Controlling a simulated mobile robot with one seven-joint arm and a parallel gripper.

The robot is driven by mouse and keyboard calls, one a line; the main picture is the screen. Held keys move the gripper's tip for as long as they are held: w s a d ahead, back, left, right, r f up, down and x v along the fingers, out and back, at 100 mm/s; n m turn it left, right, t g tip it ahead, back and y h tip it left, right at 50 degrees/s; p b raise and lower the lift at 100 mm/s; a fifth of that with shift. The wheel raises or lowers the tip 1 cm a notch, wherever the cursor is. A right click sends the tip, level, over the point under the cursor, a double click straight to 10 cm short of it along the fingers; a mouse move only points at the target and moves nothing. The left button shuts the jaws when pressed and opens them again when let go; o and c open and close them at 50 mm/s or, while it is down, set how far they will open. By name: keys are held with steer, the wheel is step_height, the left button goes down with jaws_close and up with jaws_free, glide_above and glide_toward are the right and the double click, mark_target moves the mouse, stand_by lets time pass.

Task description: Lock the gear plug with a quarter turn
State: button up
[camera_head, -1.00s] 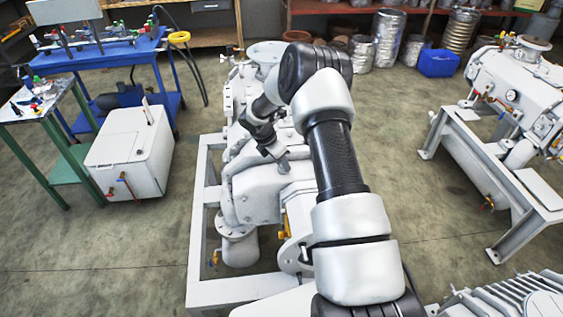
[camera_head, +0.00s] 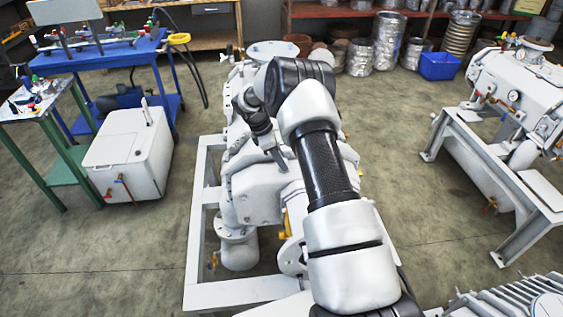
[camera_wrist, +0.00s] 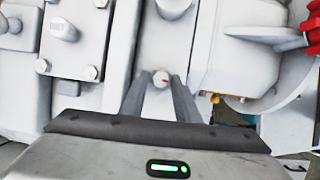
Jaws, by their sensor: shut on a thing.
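The gear plug (camera_wrist: 161,78) is a small round grey head with a red mark, on the pale grey casing of the vacuum pump in the wrist view. My gripper (camera_wrist: 160,84) has its two dark fingers on either side of this head and is shut on it. In the head view my gripper (camera_head: 281,160) reaches down to the top of the pump (camera_head: 257,195). The plug cannot be made out there; my arm and gripper cover it. The plug's lower part is hidden in the casing.
A bolted cover (camera_wrist: 75,40) lies left of the plug, and a red part (camera_wrist: 312,32) is at the upper right. The pump stands in a pale frame (camera_head: 197,220). A white box (camera_head: 127,150) and blue cart (camera_head: 140,52) stand left. Open floor lies right.

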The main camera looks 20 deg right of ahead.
steer(key=shift+s+d+f+m+g+b, duration=0.1)
steer(key=shift+s+f+m+g+b, duration=0.25)
steer(key=shift+m, duration=0.35)
steer(key=shift+s+d+f+m+g+b, duration=0.15)
steer(key=shift+f+m+g+b, duration=0.15)
steer(key=shift+m+b, duration=0.3)
steer(key=shift+c, duration=0.2)
steer(key=shift+r+m+g, duration=0.15)
steer(key=shift+m+g, duration=0.1)
steer(key=shift+m, duration=0.55)
steer(key=shift+y, duration=0.3)
steer(key=o, duration=1.2)
steer(key=shift+s+r, duration=0.1)
steer(key=shift+c, duration=0.2)
steer(key=shift+w+r, duration=0.25)
steer(key=shift+r, duration=0.15)
steer(key=v, duration=1.7)
steer(key=shift+a+r+p, duration=0.25)
steer(key=shift+a+p, duration=0.1)
steer(key=shift+a, duration=0.05)
